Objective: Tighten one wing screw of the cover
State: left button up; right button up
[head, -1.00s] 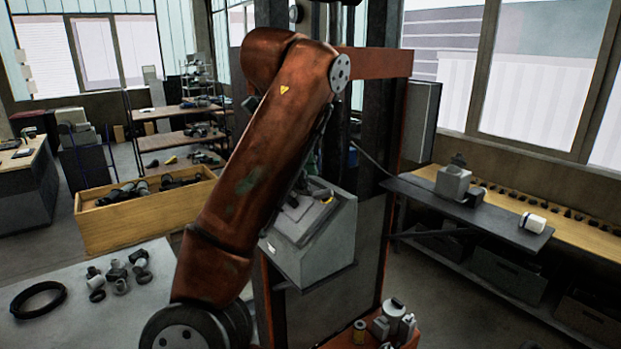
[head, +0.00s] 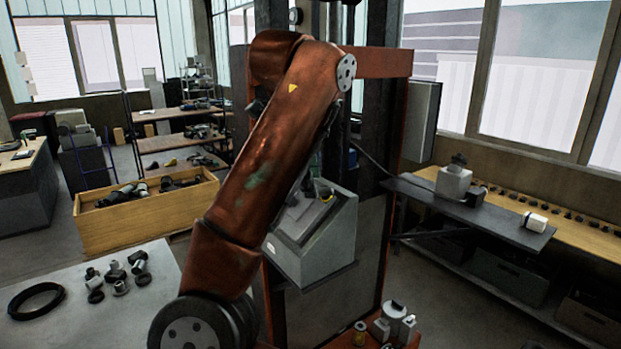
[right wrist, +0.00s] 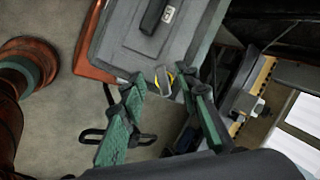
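The grey box with a sloped cover (head: 335,232) stands on the orange-framed post in the head view, partly hidden behind my right arm. In the right wrist view the cover (right wrist: 125,45) fills the upper middle. My left gripper is not in view.
A small orange shelf with cans (head: 392,325) stands below the box. A dark bench (head: 480,215) is at the right. A wooden crate (head: 150,225) and a pale table (head: 80,325) with a black ring and fittings are at the left.

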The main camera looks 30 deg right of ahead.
aim_at(321, 190)
jog(key=shift+w+d+f+b, duration=0.1)
jog(key=shift+d+f+b, duration=0.5)
jog(key=shift+f+b, duration=0.2)
jog(key=shift+d+f+b, duration=0.6)
jog(key=shift+f+b, duration=0.1)
jog(key=shift+f, duration=0.1)
jog(key=shift+c, duration=0.2)
grip_shut()
jog(key=shift+f+m+h+b, duration=0.2)
jog(key=shift+m+h+b, duration=0.1)
jog(key=shift+m+b, duration=0.45)
jog(key=shift+m+t+b, duration=0.4)
jog(key=shift+m, duration=0.75)
jog(key=shift+r+m+h, duration=0.2)
jog(key=shift+m+h, duration=0.1)
